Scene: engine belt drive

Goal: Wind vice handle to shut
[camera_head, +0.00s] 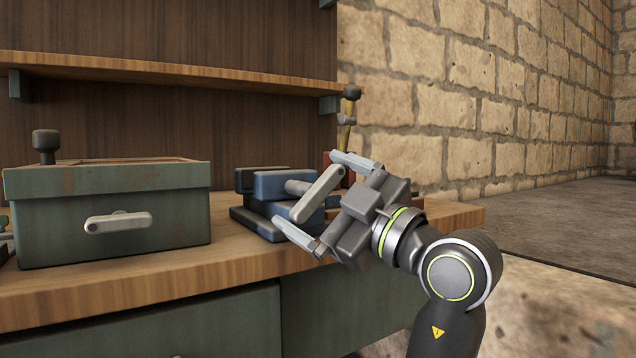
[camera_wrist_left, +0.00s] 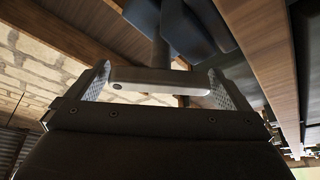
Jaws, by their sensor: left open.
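The blue vice (camera_head: 268,189) sits near the right end of the wooden workbench. Its pale grey handle (camera_head: 318,193) is a flat bar on the screw, slanted from upper right to lower left in the head view. My left gripper (camera_head: 326,199) is open, with one finger above the handle's upper end and one beside its lower end. In the left wrist view the handle (camera_wrist_left: 160,80) lies crosswise between the two spread fingers, with small gaps at both ends. The dark vice body (camera_wrist_left: 190,28) shows beyond it. My right gripper is in neither view.
A green metal box (camera_head: 150,222) with a pale handle (camera_head: 118,222) and a dark knob stands left on the workbench (camera_head: 235,262). A shelf (camera_head: 170,70) runs above. A reddish object, partly hidden, is behind my gripper. Bench space lies clear between box and vice.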

